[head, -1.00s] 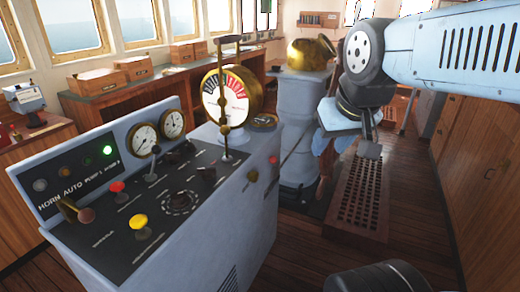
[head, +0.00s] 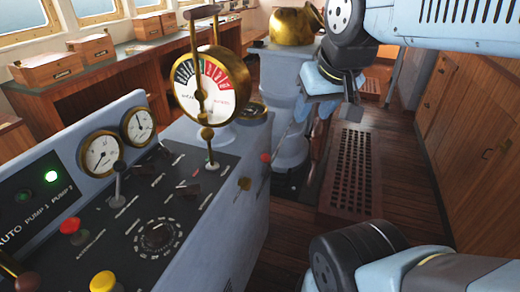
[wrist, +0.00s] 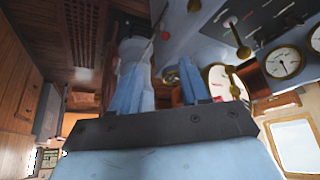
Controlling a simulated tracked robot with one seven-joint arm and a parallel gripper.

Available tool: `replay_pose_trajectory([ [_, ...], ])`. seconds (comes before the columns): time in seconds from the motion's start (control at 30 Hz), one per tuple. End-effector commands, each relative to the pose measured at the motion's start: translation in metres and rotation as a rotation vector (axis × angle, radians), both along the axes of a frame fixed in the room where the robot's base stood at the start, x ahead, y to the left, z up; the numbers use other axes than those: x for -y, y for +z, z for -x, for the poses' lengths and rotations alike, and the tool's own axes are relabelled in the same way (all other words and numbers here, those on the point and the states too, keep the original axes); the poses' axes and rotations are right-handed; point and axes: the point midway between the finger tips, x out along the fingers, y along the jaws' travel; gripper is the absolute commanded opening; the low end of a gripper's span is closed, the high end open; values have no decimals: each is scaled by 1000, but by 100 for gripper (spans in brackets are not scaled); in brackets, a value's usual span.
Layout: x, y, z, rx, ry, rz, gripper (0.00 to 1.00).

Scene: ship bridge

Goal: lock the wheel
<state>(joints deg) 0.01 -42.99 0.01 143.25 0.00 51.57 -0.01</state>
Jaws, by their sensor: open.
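No steering wheel or wheel lock can be made out clearly in either view. A blue-grey pedestal (head: 290,135) with a brass top (head: 296,26) stands behind the console, partly hidden by my arm. My gripper (head: 313,112) hangs in front of the pedestal in the head view, pointing down and seemingly apart from it. In the wrist view my gripper (wrist: 168,85) shows its two blue fingers apart, with nothing seen between them. The grey control console (head: 185,190) carries a brass engine telegraph dial (head: 212,85) with an upright lever, and a black panel of knobs.
On the console are a red knob (head: 71,226), a yellow knob (head: 103,281) and two gauges. Wooden boxes (head: 86,49) line the window bench. A brown grating (head: 352,172) lies on the floor to the right. Wooden cabinets (head: 475,120) close off the right side.

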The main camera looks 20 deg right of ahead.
Motion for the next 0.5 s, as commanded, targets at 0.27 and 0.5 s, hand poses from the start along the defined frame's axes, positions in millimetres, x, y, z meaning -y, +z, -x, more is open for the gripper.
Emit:
replay_pose_trajectory([
  [0.27, 1, -10, -27, -43, 46, 71, 65],
  [0.5, 0, -43, -84, -138, 178, 172, 65],
])
